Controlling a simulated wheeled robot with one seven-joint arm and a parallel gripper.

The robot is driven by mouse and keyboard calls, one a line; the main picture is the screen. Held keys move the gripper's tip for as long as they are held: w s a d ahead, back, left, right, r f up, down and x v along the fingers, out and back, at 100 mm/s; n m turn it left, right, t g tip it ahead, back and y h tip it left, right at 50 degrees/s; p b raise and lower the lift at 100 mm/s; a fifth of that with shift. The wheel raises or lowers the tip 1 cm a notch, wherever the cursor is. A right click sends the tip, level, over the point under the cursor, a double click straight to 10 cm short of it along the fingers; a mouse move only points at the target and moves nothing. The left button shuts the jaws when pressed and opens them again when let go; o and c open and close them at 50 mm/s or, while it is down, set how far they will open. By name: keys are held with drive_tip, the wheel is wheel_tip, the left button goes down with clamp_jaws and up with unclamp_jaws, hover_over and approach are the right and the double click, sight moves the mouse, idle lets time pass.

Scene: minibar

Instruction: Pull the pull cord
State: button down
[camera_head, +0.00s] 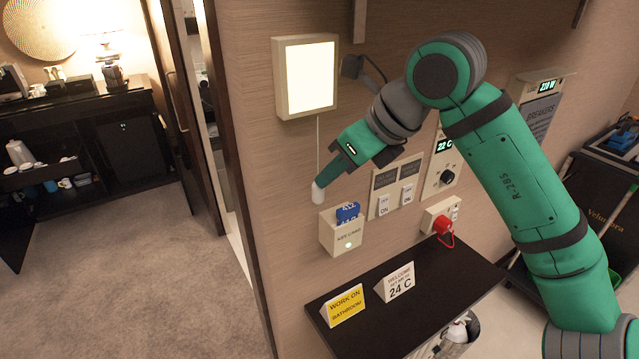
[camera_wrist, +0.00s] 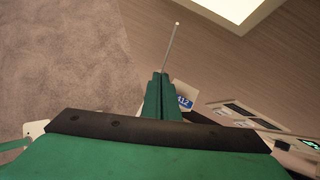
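The pull cord (camera_head: 318,135) is a thin pale line hanging straight from the underside of a lit wall lamp (camera_head: 306,77), with a white knob (camera_head: 318,194) at its lower end. My gripper (camera_head: 325,182) reaches down from the right, its green fingertips at the cord just above the knob. In the wrist view, the fingers (camera_wrist: 161,88) are together and the cord (camera_wrist: 170,47) runs out from between their tips. The fingers look shut on the cord; they hide the stretch they hold. The knob is not visible in the wrist view.
A key-card box (camera_head: 341,235) with blue cards (camera_head: 347,212) is on the wall just below the knob. Switches (camera_head: 396,199) and a thermostat (camera_head: 440,165) are to its right. A dark shelf (camera_head: 400,310) with two signs projects lower down. Open carpet (camera_head: 140,270) lies left.

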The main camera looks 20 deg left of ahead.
idle(0.4)
drive_tip(key=d, duration=0.2)
drive_tip(key=s+r, duration=0.1)
drive_tip(key=shift+d, duration=0.4)
drive_tip(key=shift+d+r, duration=0.1)
drive_tip(key=v, duration=0.7)
drive_tip(key=shift+d, duration=0.1)
